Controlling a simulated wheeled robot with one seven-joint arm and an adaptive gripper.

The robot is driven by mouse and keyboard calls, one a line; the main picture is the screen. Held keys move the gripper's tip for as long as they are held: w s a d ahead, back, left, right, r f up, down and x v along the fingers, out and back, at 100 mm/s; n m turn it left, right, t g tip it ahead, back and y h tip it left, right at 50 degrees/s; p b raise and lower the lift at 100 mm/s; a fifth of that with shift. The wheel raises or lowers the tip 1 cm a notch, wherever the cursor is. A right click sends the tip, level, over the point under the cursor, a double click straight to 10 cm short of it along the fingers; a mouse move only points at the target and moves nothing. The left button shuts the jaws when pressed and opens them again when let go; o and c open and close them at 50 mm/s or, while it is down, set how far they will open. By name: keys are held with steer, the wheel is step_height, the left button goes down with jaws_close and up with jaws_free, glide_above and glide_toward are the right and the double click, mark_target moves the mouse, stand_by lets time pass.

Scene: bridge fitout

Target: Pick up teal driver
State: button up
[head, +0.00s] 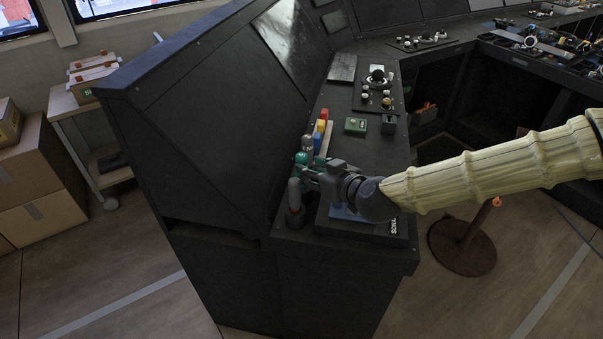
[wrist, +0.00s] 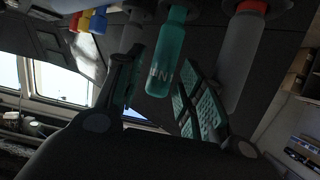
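The teal driver (head: 301,158) is in a row of tools along the left side of the dark console top in the head view. My gripper (head: 308,174) is beside it and partly hides it. In the wrist view the teal driver (wrist: 168,60), with pale lettering on its handle, extends between the two fingers of my gripper (wrist: 160,98). The fingers are spread, with a gap showing on each side of the handle. The driver's lower end is hidden in the head view.
A grey tool (head: 294,195) is close in front, and its grey handle shows right of the fingers in the wrist view (wrist: 240,55). Another grey handle (head: 307,142), blue (head: 317,142), yellow (head: 320,126) and red (head: 324,113) tools stand behind.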

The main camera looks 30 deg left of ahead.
steer(key=shift+p+x, duration=0.85)
steer(key=shift+x, duration=1.7)
steer(key=shift+s+a+r, duration=0.1)
steer(key=shift+s+a, duration=0.05)
jaws_close()
